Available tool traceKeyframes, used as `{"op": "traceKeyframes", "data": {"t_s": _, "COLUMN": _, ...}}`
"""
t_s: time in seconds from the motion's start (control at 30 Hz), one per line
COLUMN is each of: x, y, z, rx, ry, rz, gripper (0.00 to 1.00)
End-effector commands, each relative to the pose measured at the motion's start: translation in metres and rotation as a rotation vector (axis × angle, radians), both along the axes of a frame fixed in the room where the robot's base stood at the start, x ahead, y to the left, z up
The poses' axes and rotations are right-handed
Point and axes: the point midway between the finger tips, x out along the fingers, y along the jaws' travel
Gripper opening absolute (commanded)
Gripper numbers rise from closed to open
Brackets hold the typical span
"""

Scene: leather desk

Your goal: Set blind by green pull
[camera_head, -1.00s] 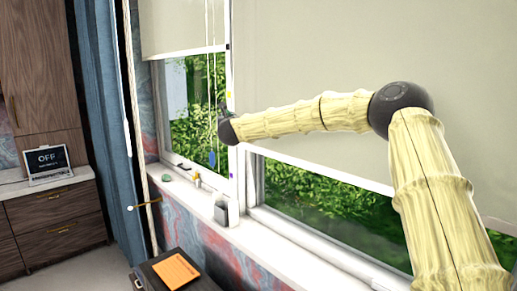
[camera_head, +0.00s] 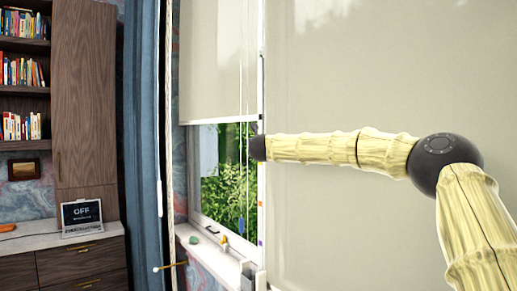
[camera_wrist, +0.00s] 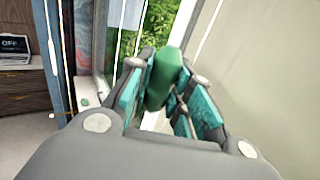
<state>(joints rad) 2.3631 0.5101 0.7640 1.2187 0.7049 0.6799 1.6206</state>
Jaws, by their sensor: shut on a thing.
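The green pull (camera_wrist: 163,72) is between the teal pads of my gripper (camera_wrist: 166,82) in the wrist view, and the fingers are shut on it. In the head view the dark wrist end of my arm is in front of the window post, and the fingers and the green pull are hidden. The right blind (camera_head: 350,80) is a large pale sheet that runs down out of the bottom of the view. The left blind (camera_head: 215,75) covers the upper part of the left window, with glass and foliage showing below it.
A blue pull (camera_head: 241,226) hangs on a cord before the left window. Small objects and a grey box (camera_head: 247,272) stand on the window sill (camera_head: 205,262). A blue curtain (camera_head: 140,130) hangs at the left. A screen reading OFF (camera_head: 81,214) stands on the cabinet.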

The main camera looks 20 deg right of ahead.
Motion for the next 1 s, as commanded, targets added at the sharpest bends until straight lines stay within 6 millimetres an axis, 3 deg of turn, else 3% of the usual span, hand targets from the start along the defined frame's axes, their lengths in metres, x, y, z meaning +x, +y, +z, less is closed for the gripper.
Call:
{"op": "traceKeyframes", "data": {"t_s": 0.17, "x": -0.001, "y": -0.002, "z": 0.009, "rx": 0.000, "ry": -0.010, "rz": -0.003, "gripper": 0.00}}
{"op": "traceKeyframes", "data": {"t_s": 0.2, "x": -0.001, "y": -0.002, "z": 0.010, "rx": 0.000, "ry": -0.010, "rz": -0.003, "gripper": 0.24}}
{"op": "traceKeyframes", "data": {"t_s": 0.3, "x": -0.001, "y": -0.002, "z": 0.009, "rx": 0.000, "ry": -0.009, "rz": -0.003, "gripper": 0.43}}
{"op": "traceKeyframes", "data": {"t_s": 0.73, "x": -0.005, "y": 0.000, "z": 0.005, "rx": 0.000, "ry": -0.006, "rz": -0.001, "gripper": 0.43}}
{"op": "traceKeyframes", "data": {"t_s": 1.0, "x": -0.037, "y": 0.009, "z": 0.005, "rx": 0.003, "ry": -0.006, "rz": 0.000, "gripper": 0.43}}
